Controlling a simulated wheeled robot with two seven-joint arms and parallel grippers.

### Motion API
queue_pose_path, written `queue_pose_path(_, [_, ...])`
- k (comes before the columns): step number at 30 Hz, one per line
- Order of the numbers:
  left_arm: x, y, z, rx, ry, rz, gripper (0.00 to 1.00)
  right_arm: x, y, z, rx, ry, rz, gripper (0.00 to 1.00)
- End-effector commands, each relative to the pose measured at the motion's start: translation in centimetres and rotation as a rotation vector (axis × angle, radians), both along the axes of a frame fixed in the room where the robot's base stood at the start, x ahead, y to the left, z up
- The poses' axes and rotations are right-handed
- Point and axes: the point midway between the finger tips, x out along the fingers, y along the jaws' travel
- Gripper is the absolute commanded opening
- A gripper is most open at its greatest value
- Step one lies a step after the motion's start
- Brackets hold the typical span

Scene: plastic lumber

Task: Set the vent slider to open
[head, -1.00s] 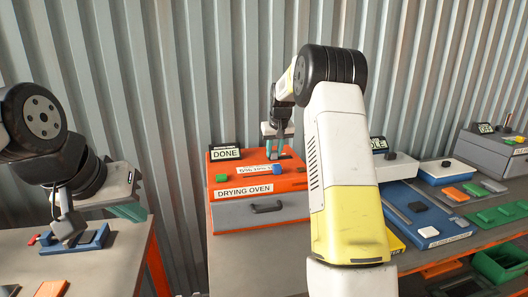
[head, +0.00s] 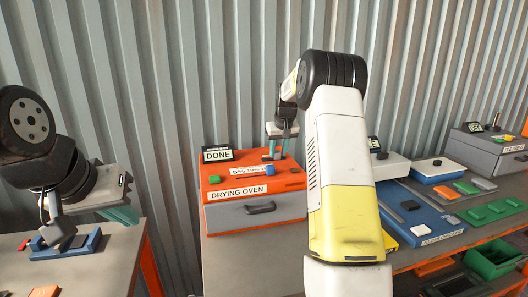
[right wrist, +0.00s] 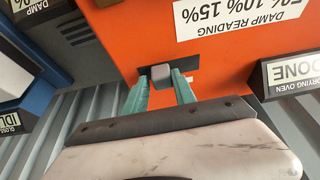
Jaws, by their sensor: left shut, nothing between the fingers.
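The drying oven (head: 218,191) is an orange box with a grey drawer front, standing on the bench. In the right wrist view, a grey slider knob (right wrist: 161,76) sits in a dark slot in its orange top, beside the damp reading label (right wrist: 238,14). My right gripper (right wrist: 161,86) has its two teal fingers on either side of this knob, close against it. In the head view the right gripper (head: 280,148) reaches down at the back of the oven top. My left gripper (head: 124,215) is shut and empty above the left table.
A DONE display (head: 217,155) stands at the oven's back left. A green button (head: 214,180) and blue block (head: 268,169) are on its top. A blue machine (head: 424,214) stands to the right. A blue fixture (head: 84,247) lies on the left table.

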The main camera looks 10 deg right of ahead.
Motion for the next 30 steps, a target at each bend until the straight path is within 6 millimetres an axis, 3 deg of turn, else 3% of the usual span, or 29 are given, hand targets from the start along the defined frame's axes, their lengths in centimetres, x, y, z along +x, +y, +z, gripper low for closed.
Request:
queue_pose_path(2, [0.0,0.0,0.0,0.000,0.000,0.000,0.00,0.0,-0.2,0.0,-0.001,0.000,-0.003,0.47])
queue_pose_path(13, [0.0,0.0,0.0,0.000,0.000,0.000,0.00,-0.1,0.0,0.5,0.001,-0.002,-0.002,0.47])
queue_pose_path(24, [0.0,0.0,0.0,0.000,0.000,0.000,0.00,-2.3,-0.1,5.8,0.001,-0.003,-0.002,0.47])
queue_pose_path(30, [0.0,0.0,0.0,0.000,0.000,0.000,0.00,-3.0,-0.2,7.1,0.001,0.000,-0.002,0.47])
